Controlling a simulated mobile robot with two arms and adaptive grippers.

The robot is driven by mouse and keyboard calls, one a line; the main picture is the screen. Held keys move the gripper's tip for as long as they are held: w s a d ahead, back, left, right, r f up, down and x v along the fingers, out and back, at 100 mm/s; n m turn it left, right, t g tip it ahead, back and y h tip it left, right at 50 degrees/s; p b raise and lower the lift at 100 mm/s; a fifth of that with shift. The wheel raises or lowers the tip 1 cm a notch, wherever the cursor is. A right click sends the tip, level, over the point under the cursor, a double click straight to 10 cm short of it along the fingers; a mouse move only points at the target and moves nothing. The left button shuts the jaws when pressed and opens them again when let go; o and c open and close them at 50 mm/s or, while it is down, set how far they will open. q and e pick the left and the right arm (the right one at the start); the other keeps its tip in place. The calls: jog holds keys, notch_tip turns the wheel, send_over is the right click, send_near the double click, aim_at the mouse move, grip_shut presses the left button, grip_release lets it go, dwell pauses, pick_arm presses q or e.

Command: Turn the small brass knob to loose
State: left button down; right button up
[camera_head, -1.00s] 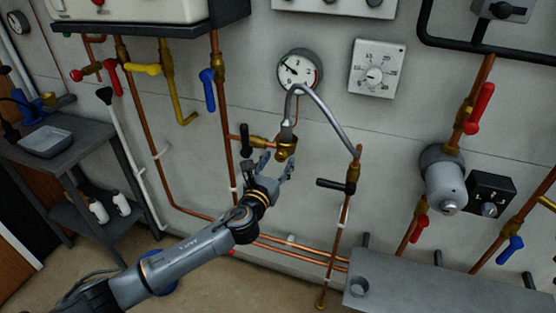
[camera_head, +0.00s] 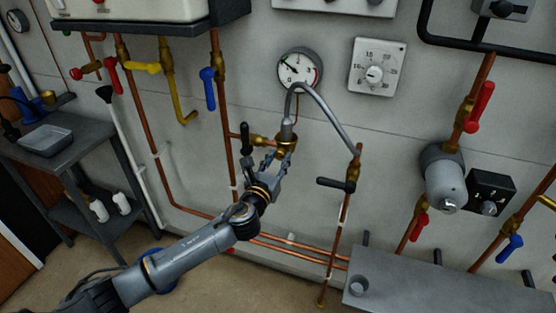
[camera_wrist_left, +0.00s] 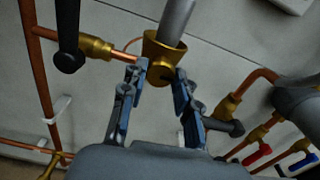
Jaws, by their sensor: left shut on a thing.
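The small brass knob (camera_wrist_left: 158,74) is at the lower end of the grey braided hose, on a brass fitting joined to a copper pipe. In the head view the brass piece (camera_head: 286,140) sits below the round gauge. My left gripper (camera_wrist_left: 160,85) has its two blue-grey fingers on either side of the knob, shut on it from below. In the head view the left gripper (camera_head: 279,157) reaches up to the knob and its fingers partly cover it. My right gripper is not in view.
A black lever (camera_head: 245,140) stands just left of the knob; another black lever (camera_head: 332,184) is to the right. The grey hose (camera_head: 330,117) arches above. A grey radiator (camera_head: 440,285) is at lower right and a shelf cart (camera_head: 60,150) at left.

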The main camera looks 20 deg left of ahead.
pick_arm(q)
jog(key=n, duration=1)
jog(key=shift+b, duration=0.4)
jog(key=n, duration=0.4)
jog(key=shift+n, duration=0.3)
jog(key=n, duration=0.4)
jog(key=shift+n, duration=0.3)
jog(key=n, duration=0.3)
jog(key=shift+n, duration=0.3)
jog(key=n+p, duration=0.1)
jog(key=n, duration=0.3)
jog(key=n+p, duration=0.1)
jog(key=n, duration=0.4)
jog(key=shift+p, duration=0.4)
jog(key=shift+n+p, duration=0.55)
jog(key=shift+n, duration=1.25)
